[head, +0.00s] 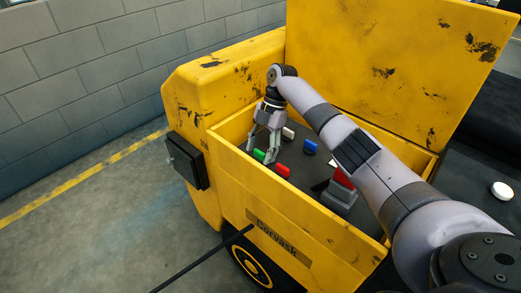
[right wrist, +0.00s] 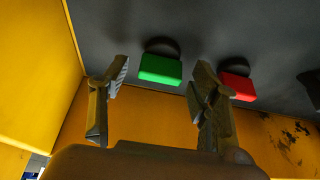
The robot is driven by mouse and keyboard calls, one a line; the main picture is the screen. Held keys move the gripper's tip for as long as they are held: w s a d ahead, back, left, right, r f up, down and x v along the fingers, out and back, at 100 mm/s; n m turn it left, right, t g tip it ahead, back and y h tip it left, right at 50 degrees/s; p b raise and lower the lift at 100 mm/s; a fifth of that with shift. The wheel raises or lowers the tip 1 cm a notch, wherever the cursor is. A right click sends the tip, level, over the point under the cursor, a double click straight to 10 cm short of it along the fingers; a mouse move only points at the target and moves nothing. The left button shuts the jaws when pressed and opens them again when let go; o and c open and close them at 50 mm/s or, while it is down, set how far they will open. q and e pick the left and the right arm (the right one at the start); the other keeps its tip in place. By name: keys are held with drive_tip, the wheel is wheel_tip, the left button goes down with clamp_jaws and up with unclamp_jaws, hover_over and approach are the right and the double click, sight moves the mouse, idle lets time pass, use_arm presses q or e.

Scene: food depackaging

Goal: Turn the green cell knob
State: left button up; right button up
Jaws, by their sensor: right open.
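The green cell knob (head: 259,155) is on the dark panel inside the yellow vehicle's open compartment, near its left wall. My right gripper (head: 261,151) reaches down into the compartment over it, open and empty. In the right wrist view the green knob (right wrist: 160,69) shows as a bar on a round dark base, between and beyond the two open fingers (right wrist: 158,80). No contact shows. The red knob (right wrist: 237,86) is just right of the right finger; it also shows in the head view (head: 282,170). My left gripper is not in view.
A blue knob (head: 310,147) and a white knob (head: 288,133) are on the same panel. A larger red switch on a grey block (head: 340,190) stands to the right. Yellow walls (head: 290,200) surround the panel, and a raised yellow lid (head: 390,70) stands behind.

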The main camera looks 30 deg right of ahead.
drive_tip(key=v, duration=1.1)
drive_tip(key=shift+r, duration=0.3)
